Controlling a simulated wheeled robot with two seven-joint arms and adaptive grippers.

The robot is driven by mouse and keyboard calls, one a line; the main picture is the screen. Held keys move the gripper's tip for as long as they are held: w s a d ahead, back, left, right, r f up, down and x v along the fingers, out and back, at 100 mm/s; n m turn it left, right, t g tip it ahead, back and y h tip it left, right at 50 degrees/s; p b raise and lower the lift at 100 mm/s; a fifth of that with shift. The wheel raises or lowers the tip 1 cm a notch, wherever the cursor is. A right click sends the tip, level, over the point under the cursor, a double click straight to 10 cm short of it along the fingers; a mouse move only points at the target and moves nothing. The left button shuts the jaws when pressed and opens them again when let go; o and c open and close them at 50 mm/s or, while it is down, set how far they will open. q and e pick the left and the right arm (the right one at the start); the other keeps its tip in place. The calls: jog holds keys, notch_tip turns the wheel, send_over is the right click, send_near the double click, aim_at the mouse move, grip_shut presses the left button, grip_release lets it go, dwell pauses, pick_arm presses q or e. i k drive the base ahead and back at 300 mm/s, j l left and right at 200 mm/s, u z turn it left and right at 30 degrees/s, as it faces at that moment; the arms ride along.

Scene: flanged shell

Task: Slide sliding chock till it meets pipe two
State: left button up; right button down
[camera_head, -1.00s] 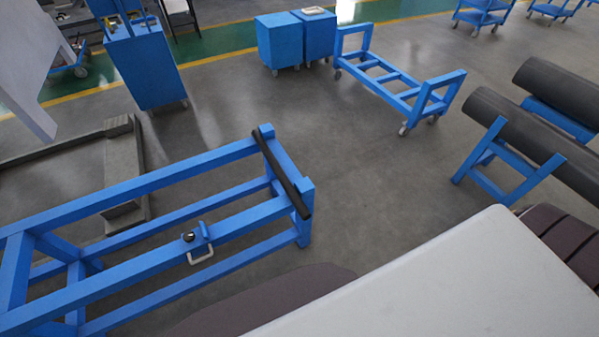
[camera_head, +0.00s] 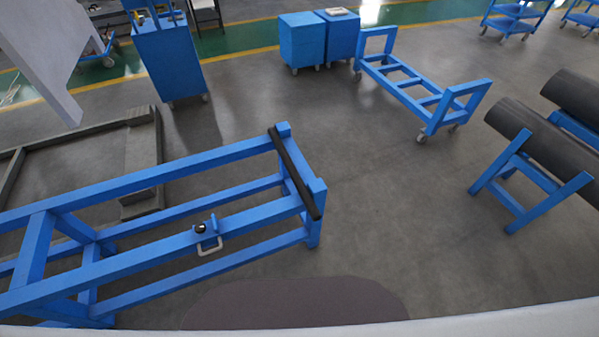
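A small blue block with a dark round knob and a pale looped handle, which looks like the sliding chock (camera_head: 208,232), sits on the near long rail of a blue frame (camera_head: 150,250). It is some way left of the frame's right end, where a black bar (camera_head: 295,172) lies across. Two thick dark pipes lie on blue stands at the right, a nearer pipe (camera_head: 545,140) and a farther pipe (camera_head: 578,97). I cannot tell which is pipe two. No pipe lies on the frame beside the chock. Neither of my grippers shows.
A low blue wheeled cart (camera_head: 415,90) and blue cabinets (camera_head: 320,40) stand at the back. Grey floor (camera_head: 390,210) is clear between the frame and the pipe stands.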

aim_at(212, 235)
jog(key=u, duration=1.2)
